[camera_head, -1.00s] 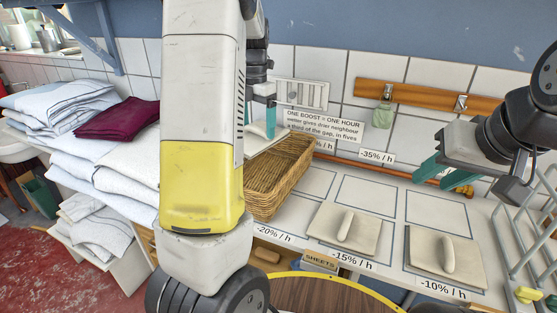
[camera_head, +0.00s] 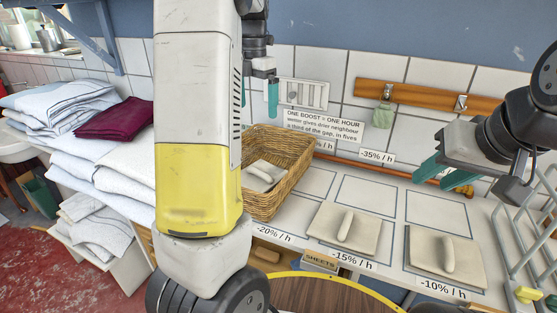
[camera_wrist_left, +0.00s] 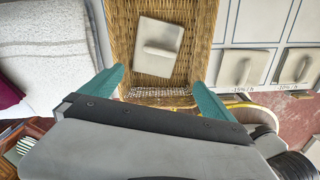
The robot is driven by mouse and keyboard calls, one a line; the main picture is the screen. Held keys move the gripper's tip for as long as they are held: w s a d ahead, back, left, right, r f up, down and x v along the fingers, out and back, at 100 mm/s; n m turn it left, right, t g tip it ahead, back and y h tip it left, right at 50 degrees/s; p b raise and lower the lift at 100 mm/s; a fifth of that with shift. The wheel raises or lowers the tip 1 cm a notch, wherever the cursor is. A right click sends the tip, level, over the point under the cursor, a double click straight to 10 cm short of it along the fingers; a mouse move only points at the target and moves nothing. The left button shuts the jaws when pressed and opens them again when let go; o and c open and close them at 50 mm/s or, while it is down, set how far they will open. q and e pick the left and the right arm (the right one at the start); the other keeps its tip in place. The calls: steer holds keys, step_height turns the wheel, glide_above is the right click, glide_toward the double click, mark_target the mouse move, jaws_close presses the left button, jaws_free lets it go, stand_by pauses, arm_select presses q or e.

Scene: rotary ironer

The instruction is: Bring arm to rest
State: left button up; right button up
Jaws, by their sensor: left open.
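My left gripper (camera_head: 258,97) is open and empty above the wicker basket (camera_head: 290,150), its two teal fingers apart. The left wrist view shows its fingers (camera_wrist_left: 154,92) spread over the near part of the basket (camera_wrist_left: 208,22). A pale square tile with a handle (camera_head: 264,173) lies inside the basket, apart from the fingers; it also shows in the left wrist view (camera_wrist_left: 158,48). My left arm hides part of the basket's left side. My right gripper (camera_head: 442,172) is at the right, above the counter, with its teal fingers apart and nothing between them.
Two similar handled tiles, one by the -15% label (camera_head: 345,229) and one by the -10% label (camera_head: 446,256), lie on the counter (camera_head: 318,180). A wire rack (camera_head: 530,235) stands at the right. Folded white linens (camera_head: 110,170) and a maroon cloth (camera_head: 117,118) are stacked at the left.

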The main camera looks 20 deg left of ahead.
arm_select(q)
steer(key=shift+r, duration=0.65)
steer(key=shift+s, duration=0.1)
steer(key=s+d+m+t, duration=0.2)
steer(key=s+d+m, duration=0.2)
steer(key=s+m, duration=0.4)
steer(key=s+d+m+t+h, duration=0.1)
steer(key=s+d+m, duration=0.3)
steer(key=s+m, duration=0.4)
steer(key=s+d+m+t+h, duration=0.1)
steer(key=s+d+m+t, duration=0.2)
steer(key=s+m, duration=0.5)
steer(key=shift+s+d+f+m, duration=0.2)
steer(key=shift+d+m, duration=0.6)
steer(key=shift+m, duration=3.1)
